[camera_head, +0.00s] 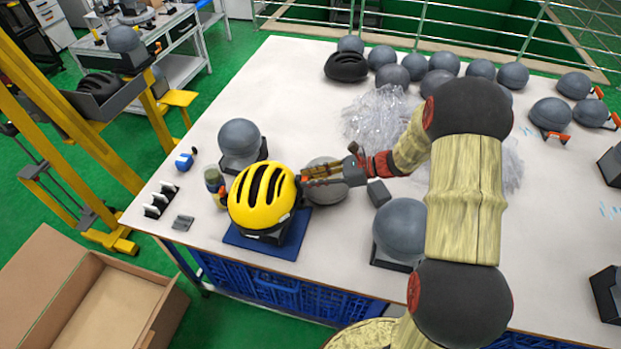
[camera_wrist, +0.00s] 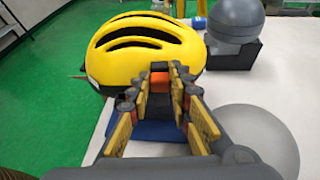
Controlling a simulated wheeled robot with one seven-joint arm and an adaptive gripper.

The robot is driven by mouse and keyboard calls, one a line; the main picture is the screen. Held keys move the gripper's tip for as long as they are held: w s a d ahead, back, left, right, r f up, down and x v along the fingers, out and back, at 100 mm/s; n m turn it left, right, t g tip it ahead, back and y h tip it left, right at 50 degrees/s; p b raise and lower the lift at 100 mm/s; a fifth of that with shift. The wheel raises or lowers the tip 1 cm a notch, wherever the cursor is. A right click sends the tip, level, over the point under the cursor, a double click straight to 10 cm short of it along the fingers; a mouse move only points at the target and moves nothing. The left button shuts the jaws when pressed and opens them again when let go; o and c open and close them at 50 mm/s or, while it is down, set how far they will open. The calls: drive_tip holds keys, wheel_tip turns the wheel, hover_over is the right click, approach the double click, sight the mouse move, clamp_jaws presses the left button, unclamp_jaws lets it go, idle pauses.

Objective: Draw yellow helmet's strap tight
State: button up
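The yellow helmet (camera_head: 262,199) with black vent slots sits on a dark stand on a blue mat (camera_head: 290,241) near the table's front left corner. It fills the upper left of the wrist view (camera_wrist: 110,66). My gripper (camera_head: 304,179) is at the helmet's right side, pointing at it. In the wrist view its fingers (camera_wrist: 160,82) are apart, with a small orange piece (camera_wrist: 160,78) between the tips, against the helmet's lower edge. I cannot tell whether the fingers press on it. No strap shows clearly.
A grey ball on a stand (camera_head: 239,140) is behind the helmet, and another (camera_head: 400,230) is right of it. A blue tape-like item (camera_head: 184,161) and a small upright cylinder (camera_head: 214,182) are at the left. Clear wrap (camera_head: 377,115) lies mid-table. A cardboard box (camera_head: 95,300) is on the floor.

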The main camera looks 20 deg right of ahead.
drive_tip(key=shift+c, duration=0.7)
drive_tip(key=f, duration=0.2)
drive_tip(key=f+b, duration=0.1)
drive_tip(key=f, duration=0.1)
drive_tip(key=shift+s+d, duration=0.1)
drive_tip(key=shift+s, duration=0.15)
drive_tip(key=o, duration=0.7)
drive_tip(key=shift+r, duration=0.1)
